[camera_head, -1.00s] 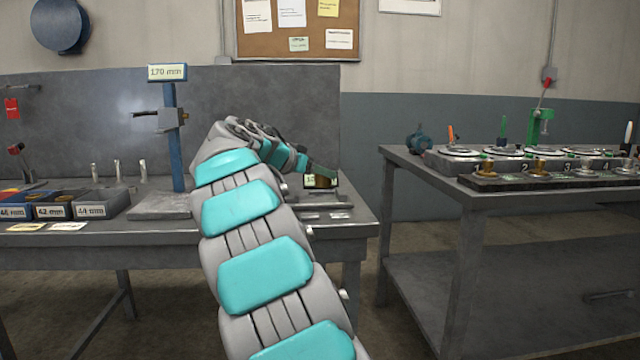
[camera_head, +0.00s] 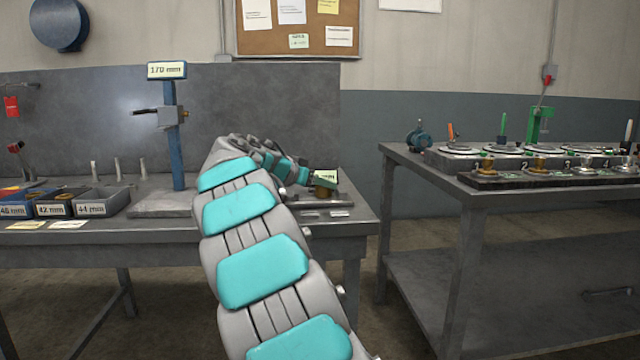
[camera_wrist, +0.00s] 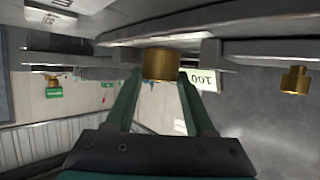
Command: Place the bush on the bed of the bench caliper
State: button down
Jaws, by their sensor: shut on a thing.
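A brass bush (camera_wrist: 161,64) is between the green fingers of my gripper (camera_wrist: 158,75), which is shut on it. The wrist picture is upside down. The bush also shows in the head view (camera_head: 321,191), just below the fingertips of my gripper (camera_head: 309,182). The bench caliper (camera_head: 338,200) is a low grey bar near the right end of the left bench, with a small display behind the bush. In the wrist view, the caliper's bed (camera_wrist: 225,37) is close against the bush's end, between two jaw-like blocks. I cannot tell whether they touch.
A second brass part (camera_wrist: 294,80) shows right in the wrist view. A blue height gauge (camera_head: 173,135) reading 170 mm and labelled bins (camera_head: 97,210) stand left on the bench. Another table (camera_head: 440,165) with dial fixtures stands right, across a gap.

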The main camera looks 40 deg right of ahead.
jog(key=shift+f, duration=0.15)
jog(key=shift+c, duration=1.3)
grip_release()
jog(key=shift+r, duration=0.35)
jog(key=b+v, duration=0.1)
jog(key=v, duration=1.1)
jog(key=shift+a+f, duration=0.1)
jog(key=shift+f, duration=0.1)
